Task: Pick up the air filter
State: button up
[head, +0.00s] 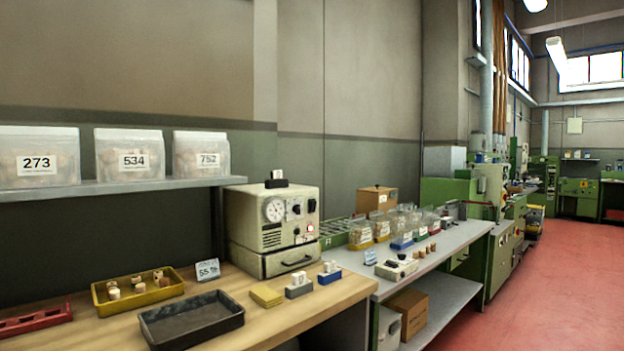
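I cannot make out anything that is clearly an air filter in the head view. A cream instrument box (262,218) with a round dial, knobs and a front drawer stands at the back of the wooden bench (262,322). A small dark object (276,183) sits on top of the box. In front of it are a yellow pad-like block (266,296), a grey block with white pieces (298,291) and a blue one (329,277). My gripper is not in view.
A yellow tray (150,298) with several corks, an empty-looking dark tray (205,332) and a red rack (35,320) lie on the bench. Bags stand on the shelf (120,187) above. A second, crowded table (455,240) continues right. The red floor (540,300) is open.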

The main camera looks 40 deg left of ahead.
aim_at(275, 174)
jog(key=u, duration=0.05)
jog(key=i, duration=1.45)
jog(key=u, duration=1.2)
jog(key=i, duration=0.95)
jog(key=u, duration=0.85)
